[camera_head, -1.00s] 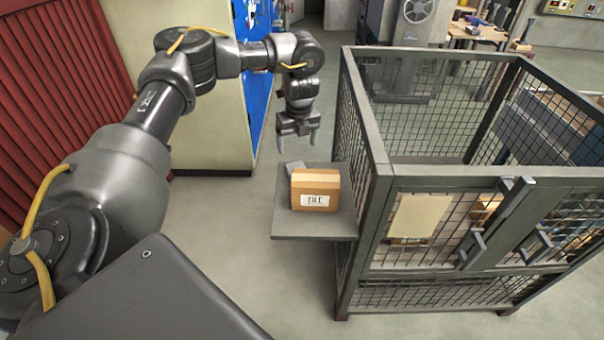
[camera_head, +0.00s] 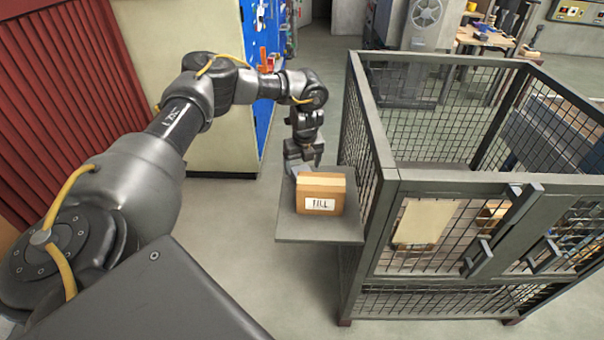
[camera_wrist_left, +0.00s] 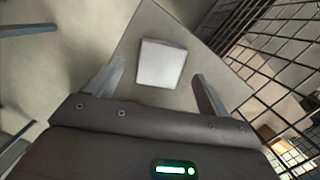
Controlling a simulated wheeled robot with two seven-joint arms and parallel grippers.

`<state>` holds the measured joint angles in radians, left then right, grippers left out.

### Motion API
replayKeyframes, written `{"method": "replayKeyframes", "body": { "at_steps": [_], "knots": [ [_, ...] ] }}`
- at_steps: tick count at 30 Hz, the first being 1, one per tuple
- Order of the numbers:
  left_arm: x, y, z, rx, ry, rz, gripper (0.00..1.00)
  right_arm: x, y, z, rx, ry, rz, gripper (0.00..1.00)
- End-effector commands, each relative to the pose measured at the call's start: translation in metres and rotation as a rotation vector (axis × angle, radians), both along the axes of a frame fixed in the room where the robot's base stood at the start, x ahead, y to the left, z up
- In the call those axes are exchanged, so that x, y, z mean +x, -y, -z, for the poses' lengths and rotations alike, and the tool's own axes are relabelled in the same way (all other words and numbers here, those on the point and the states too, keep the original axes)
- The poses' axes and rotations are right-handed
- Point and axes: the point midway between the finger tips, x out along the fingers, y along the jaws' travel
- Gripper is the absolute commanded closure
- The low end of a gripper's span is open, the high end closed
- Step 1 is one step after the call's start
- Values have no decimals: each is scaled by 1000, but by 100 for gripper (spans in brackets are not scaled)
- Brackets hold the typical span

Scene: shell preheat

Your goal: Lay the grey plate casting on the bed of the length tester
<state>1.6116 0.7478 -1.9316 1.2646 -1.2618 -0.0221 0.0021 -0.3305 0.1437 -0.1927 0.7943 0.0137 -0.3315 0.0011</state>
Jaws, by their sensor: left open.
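The grey plate casting (camera_wrist_left: 161,63) lies on a grey shelf (camera_wrist_left: 140,103) in the left wrist view, as a pale, nearly square block. In the head view only a small grey part (camera_head: 297,170) shows behind a cardboard box. My left gripper (camera_head: 304,165) is open, just above the back of the shelf. In the left wrist view its two fingers (camera_wrist_left: 157,88) stand apart, with the plate beyond and between their tips and nothing held. I cannot pick out the length tester or its bed. My right gripper is not in view.
The labelled cardboard box (camera_head: 320,194) stands on the shelf (camera_head: 318,233), in front of the plate. The shelf juts from the left side of a mesh cage (camera_head: 398,179), whose posts and mesh are close beside my gripper. Clear floor (camera_head: 225,225) lies left of the shelf.

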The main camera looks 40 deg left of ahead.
Motion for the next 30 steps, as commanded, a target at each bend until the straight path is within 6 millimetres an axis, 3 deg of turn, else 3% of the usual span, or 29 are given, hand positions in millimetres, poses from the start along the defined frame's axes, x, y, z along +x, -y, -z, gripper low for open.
{"method": "replayKeyframes", "body": {
  "at_steps": [5, 13, 27, 30],
  "knots": [
    [1, -3, 20, 0, -1, 0, 20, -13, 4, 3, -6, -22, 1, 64],
    [2, -3, 23, 0, 0, 0, 20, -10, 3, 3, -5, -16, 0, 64],
    [2, -3, 22, 0, 1, 0, 79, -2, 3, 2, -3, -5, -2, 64],
    [2, -3, 22, 0, 1, -1, 79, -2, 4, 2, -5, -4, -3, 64]
  ]
}}
